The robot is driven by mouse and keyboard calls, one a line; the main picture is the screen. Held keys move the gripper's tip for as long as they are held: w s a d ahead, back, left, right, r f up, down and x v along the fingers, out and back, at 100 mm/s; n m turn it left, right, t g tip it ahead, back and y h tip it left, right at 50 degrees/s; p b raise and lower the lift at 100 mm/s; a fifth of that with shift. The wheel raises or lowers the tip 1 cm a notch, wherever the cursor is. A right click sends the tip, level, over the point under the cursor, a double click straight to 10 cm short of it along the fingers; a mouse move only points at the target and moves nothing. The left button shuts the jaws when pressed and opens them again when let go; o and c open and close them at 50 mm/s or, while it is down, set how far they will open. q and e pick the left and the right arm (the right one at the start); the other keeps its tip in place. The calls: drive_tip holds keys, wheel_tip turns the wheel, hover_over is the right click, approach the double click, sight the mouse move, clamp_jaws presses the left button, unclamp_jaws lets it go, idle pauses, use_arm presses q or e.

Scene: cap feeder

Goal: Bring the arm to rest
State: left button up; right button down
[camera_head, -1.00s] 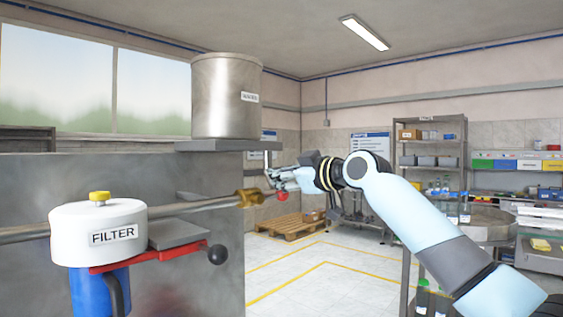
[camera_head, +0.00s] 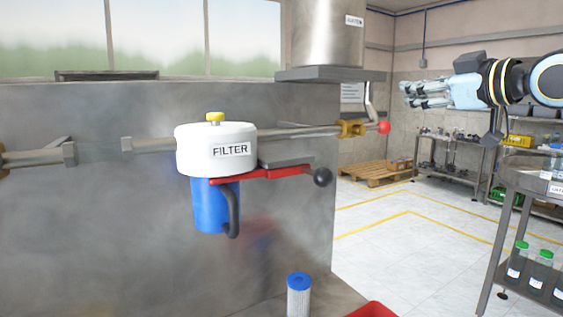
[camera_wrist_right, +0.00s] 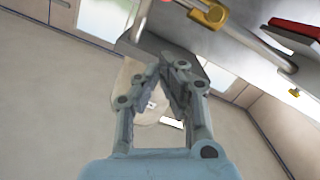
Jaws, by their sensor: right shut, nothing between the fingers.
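My right gripper (camera_head: 406,94) is on the right of the head view, its fingers pointing left. It is shut and holds nothing. It is in mid-air, above and to the right of the red knob (camera_head: 384,127) of the brass pipe valve (camera_head: 352,128) in the picture, with a gap between them. In the right wrist view, my right gripper's fingers (camera_wrist_right: 165,66) come together, with the brass valve (camera_wrist_right: 213,14) beyond them at the top. My left gripper is not in view.
The white filter housing (camera_head: 216,160) with its blue bowl (camera_head: 208,207) and red lever (camera_head: 265,175) is on the wall panel. A metal tank (camera_head: 328,35) stands on a shelf. A filter cartridge (camera_head: 299,293) stands below. A cart (camera_head: 508,186) with bottles is at right.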

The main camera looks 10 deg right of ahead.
drive_tip(key=s+a+f+m+g+h, duration=0.1)
drive_tip(key=s+a+f+g, duration=0.15)
drive_tip(key=f, duration=0.55)
drive_tip(key=s+a+f+m+g, duration=0.1)
drive_tip(key=s+a+f, duration=0.1)
drive_tip(key=s+f, duration=0.35)
drive_tip(key=s+a+f+m+g+h, duration=0.1)
drive_tip(key=s+a+f+g, duration=0.1)
drive_tip(key=f, duration=0.8)
drive_tip(key=s+a+f+m+g+h, duration=0.15)
drive_tip(key=s+f, duration=0.25)
drive_tip(key=s, duration=0.4)
drive_tip(key=s+f+m+g+h, duration=0.1)
drive_tip(key=s+f+m+g, duration=0.15)
drive_tip(key=s+f, duration=0.45)
drive_tip(key=s+a+f+m+g+h, duration=0.1)
drive_tip(key=s+f+g, duration=0.15)
drive_tip(key=s, duration=0.75)
wheel_tip(320, 180, down, 37)
drive_tip(key=s+d+g+b, duration=0.2)
drive_tip(key=s+d+b, duration=0.1)
drive_tip(key=b, duration=0.5)
drive_tip(key=s+f+g+b, duration=0.1)
drive_tip(key=s+f+b, duration=0.4)
drive_tip(key=s+f, duration=1.2)
wheel_tip(320, 180, down, 2)
drive_tip(key=shift+d+f+b, duration=0.1)
drive_tip(key=shift+d+b, duration=0.25)
drive_tip(key=shift+d, duration=0.05)
